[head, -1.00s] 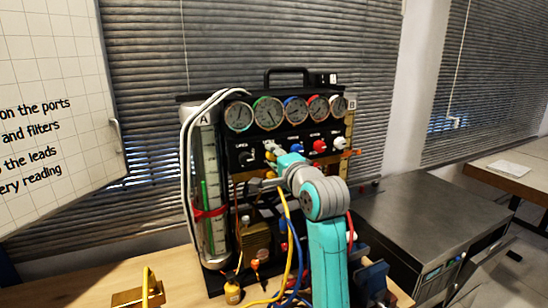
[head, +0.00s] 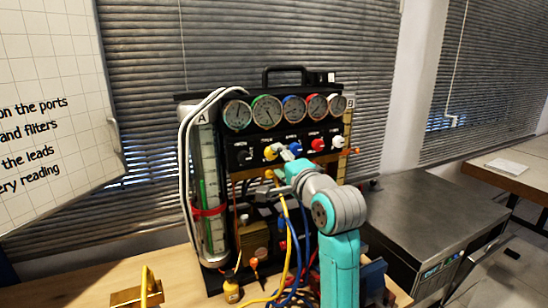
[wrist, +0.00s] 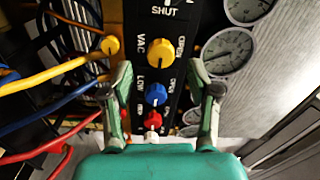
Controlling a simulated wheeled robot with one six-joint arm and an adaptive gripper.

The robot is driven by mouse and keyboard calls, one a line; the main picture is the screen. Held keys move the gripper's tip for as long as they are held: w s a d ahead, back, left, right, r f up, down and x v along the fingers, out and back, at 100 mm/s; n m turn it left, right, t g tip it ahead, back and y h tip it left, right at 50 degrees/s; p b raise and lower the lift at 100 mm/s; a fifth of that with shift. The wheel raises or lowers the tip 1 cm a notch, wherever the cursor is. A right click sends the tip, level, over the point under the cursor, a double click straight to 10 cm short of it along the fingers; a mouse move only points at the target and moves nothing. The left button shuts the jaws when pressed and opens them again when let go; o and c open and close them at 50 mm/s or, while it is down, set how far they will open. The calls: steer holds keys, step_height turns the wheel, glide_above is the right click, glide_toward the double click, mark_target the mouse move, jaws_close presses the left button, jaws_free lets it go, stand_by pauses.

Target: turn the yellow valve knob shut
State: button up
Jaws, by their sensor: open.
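The yellow valve knob (head: 271,153) is on the black panel below the gauges. In the wrist view the yellow knob (wrist: 160,52) sits beside the VAC and OPEN labels, ahead of my gripper (wrist: 158,72). My gripper is open and empty, its fingers spread left and right of the knob's line, apart from it. In the head view my gripper (head: 281,170) is in front of the panel, just below and right of the knob. I cannot clearly tell where the knob's pointer stands.
A blue knob (wrist: 156,94), a red knob (wrist: 152,118) and a white knob (wrist: 151,136) follow in the same row. A black knob (head: 244,156) is left of the yellow one. Gauges (head: 267,111) stand above. Yellow, blue and red hoses (wrist: 50,145) crowd the panel's lower side.

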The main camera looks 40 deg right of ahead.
steer(key=v, duration=0.7)
steer(key=shift+s, duration=0.3)
steer(key=shift+a, duration=0.15)
steer(key=s+a+f+n+y, duration=0.1)
steer(key=s+a+f+n, duration=0.25)
steer(key=f, duration=0.55)
steer(key=s+a+f+n+g, duration=0.15)
steer(key=a+f, duration=0.35)
steer(key=f, duration=0.5)
steer(key=s+a+f+n+y, duration=0.1)
steer(key=s+a+f+n, duration=0.25)
steer(key=f, duration=0.55)
steer(key=s+a+f+n+y, duration=0.1)
steer(key=s+a+f+n, duration=0.1)
steer(key=s+a+f, duration=0.3)
steer(key=s+a+f+n, duration=0.2)
steer(key=s+f, duration=0.1)
steer(key=s, duration=0.4)
steer(key=s+a+n+y, duration=0.1)
steer(key=s+a+n, duration=0.1)
steer(key=s, duration=0.6)
steer(key=s+a+f+n+g+y, duration=0.1)
steer(key=s+n, duration=0.4)
steer(key=s, duration=0.4)
steer(key=shift+a, duration=0.4)
steer(key=shift+w, duration=0.1)
